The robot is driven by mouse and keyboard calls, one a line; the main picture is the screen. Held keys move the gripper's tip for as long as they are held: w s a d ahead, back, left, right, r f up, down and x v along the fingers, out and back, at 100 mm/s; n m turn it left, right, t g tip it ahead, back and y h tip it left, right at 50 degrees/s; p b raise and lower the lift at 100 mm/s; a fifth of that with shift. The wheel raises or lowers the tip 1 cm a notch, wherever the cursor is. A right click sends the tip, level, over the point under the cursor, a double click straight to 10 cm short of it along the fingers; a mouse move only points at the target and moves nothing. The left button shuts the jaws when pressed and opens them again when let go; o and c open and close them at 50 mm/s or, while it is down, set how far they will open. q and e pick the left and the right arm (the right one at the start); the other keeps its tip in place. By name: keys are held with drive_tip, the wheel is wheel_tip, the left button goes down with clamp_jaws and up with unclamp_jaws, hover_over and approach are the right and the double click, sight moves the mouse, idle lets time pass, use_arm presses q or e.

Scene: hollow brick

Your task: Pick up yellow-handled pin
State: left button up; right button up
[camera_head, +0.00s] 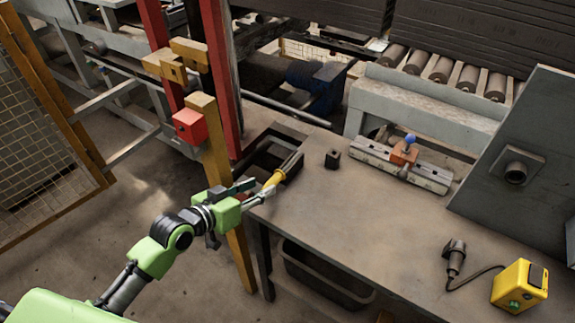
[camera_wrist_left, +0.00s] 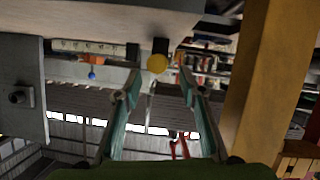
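The yellow-handled pin (camera_head: 273,181) is at the table's left corner, next to a grey metal piece. In the left wrist view its round yellow end (camera_wrist_left: 157,63) shows between and just beyond my fingertips. My left gripper (camera_head: 257,190) reaches in from the left, close to the yellow handle. Its two fingers (camera_wrist_left: 160,88) are apart, with a gap on each side of the yellow end, so it is open and holds nothing. Most of the pin's shaft is hidden in the wrist view. My right gripper is in neither view.
The table (camera_head: 370,220) holds a small black block (camera_head: 332,158), an orange block with a blue ball (camera_head: 404,151) on a metal rail, and a yellow box (camera_head: 519,286) with a cabled black tool (camera_head: 455,257). A yellow post (camera_head: 228,185) stands close by my left gripper.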

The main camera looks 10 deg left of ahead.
sight(268, 183)
use_arm(q)
drive_tip(key=p+x, duration=0.1)
drive_tip(key=x, duration=0.3)
drive_tip(key=shift+w+d+r, duration=0.1)
drive_tip(key=shift+w+d, duration=0.05)
drive_tip(key=shift+d, duration=0.1)
drive_tip(key=shift+w+d+f, duration=0.15)
drive_tip(key=shift+w+f, duration=0.1)
drive_tip(key=shift+w, duration=0.15)
clamp_jaws()
